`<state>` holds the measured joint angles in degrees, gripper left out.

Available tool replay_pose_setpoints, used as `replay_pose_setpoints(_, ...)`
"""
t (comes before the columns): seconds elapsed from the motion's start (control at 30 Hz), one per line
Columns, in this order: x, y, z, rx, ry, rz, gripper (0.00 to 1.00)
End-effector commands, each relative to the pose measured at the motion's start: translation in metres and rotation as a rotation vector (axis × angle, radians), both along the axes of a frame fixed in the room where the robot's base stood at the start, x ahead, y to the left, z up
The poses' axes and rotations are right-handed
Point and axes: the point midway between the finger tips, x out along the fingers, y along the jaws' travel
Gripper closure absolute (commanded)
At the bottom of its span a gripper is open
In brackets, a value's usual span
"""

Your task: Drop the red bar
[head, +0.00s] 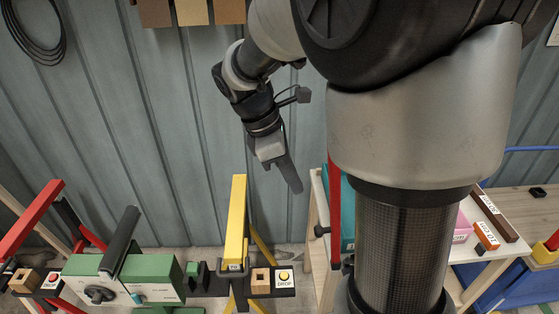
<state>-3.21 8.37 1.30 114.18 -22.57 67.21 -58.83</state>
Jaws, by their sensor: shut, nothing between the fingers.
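A red bar (30,219) slants up from lower left to upper right at the left edge of the head view. A small panel below it carries a red button (53,276) with a label that appears to read DROP. My gripper (296,186) hangs in front of the wall, pointing down and slightly right. It is shut and empty, well to the right of the red bar and apart from everything.
A yellow bar (236,222) stands at centre beside a yellow button (284,276) labelled DROP. A green machine (153,279) with a black knob sits between the bars. A red upright (334,215) and a shelf of boxes stand right, partly hidden by my arm.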

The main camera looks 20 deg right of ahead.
Motion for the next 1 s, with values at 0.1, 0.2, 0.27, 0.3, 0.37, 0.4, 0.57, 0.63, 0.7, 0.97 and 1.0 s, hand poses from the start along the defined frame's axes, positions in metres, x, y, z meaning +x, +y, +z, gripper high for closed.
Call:
replay_pose_setpoints(0.1, -0.004, -0.010, -0.028, -0.002, 0.005, -0.002, 1.00)
replay_pose_setpoints(0.2, -0.006, -0.018, -0.047, -0.001, 0.004, -0.001, 1.00)
replay_pose_setpoints(0.27, -0.007, -0.025, -0.050, -0.001, 0.001, -0.004, 1.00)
replay_pose_setpoints(0.3, -0.009, -0.032, -0.046, -0.001, -0.002, -0.006, 1.00)
replay_pose_setpoints(0.37, -0.011, -0.040, -0.045, -0.001, -0.003, -0.004, 1.00)
replay_pose_setpoints(0.4, -0.013, -0.044, -0.044, 0.000, -0.001, -0.004, 1.00)
replay_pose_setpoints(0.57, -0.016, -0.055, -0.043, -0.001, 0.000, -0.001, 1.00)
replay_pose_setpoints(0.63, -0.017, -0.057, -0.042, -0.001, 0.000, 0.000, 1.00)
replay_pose_setpoints(0.7, -0.017, -0.057, -0.042, -0.001, 0.000, 0.000, 1.00)
replay_pose_setpoints(0.97, -0.016, -0.057, -0.042, -0.001, 0.000, 0.000, 1.00)
replay_pose_setpoints(1.0, -0.016, -0.058, -0.042, -0.001, 0.000, 0.000, 1.00)
